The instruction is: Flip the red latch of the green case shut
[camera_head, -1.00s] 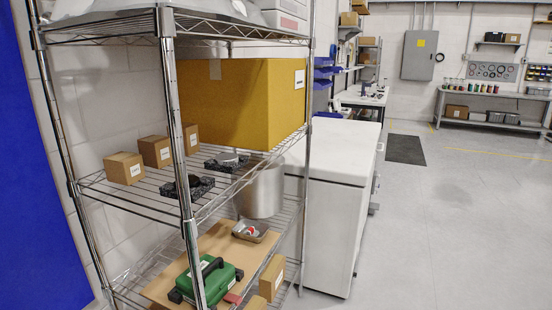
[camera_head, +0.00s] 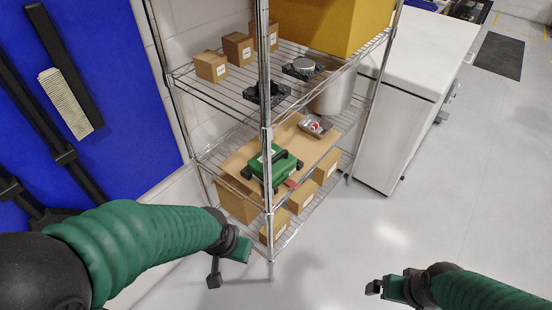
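The green case (camera_head: 262,166) with a black handle (camera_head: 276,154) lies on cardboard on the lower shelf of the wire rack. A small red part (camera_head: 292,184) shows at its right front side; I take it for the latch, but it is too small to tell its position. A rack post partly covers the case's left part. My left gripper (camera_head: 228,266) is in front of the rack, below and left of the case, touching nothing; its two fingers look spread, with nothing between them. My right gripper (camera_head: 376,288) is over the floor at lower right, far from the case; its finger gap is unclear.
The wire rack's front post (camera_head: 265,110) stands before the case. A tray with a red item (camera_head: 315,125) is behind it, and small cardboard boxes (camera_head: 303,195) are beside it. The middle shelf (camera_head: 225,87) lies above. A white cabinet (camera_head: 385,130) stands right; the floor is free.

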